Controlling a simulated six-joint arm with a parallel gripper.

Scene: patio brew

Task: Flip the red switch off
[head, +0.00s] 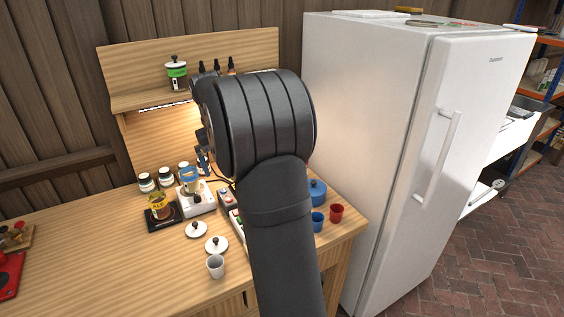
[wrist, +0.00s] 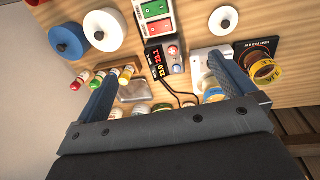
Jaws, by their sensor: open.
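A white switch box (wrist: 155,22) with a green and a red rocker lies on the wooden counter at the top of the wrist view. The red switch (wrist: 158,31) sits just below the green switch (wrist: 155,9) there; I cannot tell its on or off position. In the head view my arm hides most of the box. My gripper (wrist: 163,70) is open and empty, its two blue fingers wide apart. The red switch shows beyond the fingertips, between their lines, apart from them.
A black unit with red digits (wrist: 160,60) lies between the fingers and the switch box. Spice jars (wrist: 100,78) are near the left finger; a yellow-labelled jar (wrist: 264,71) is right.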

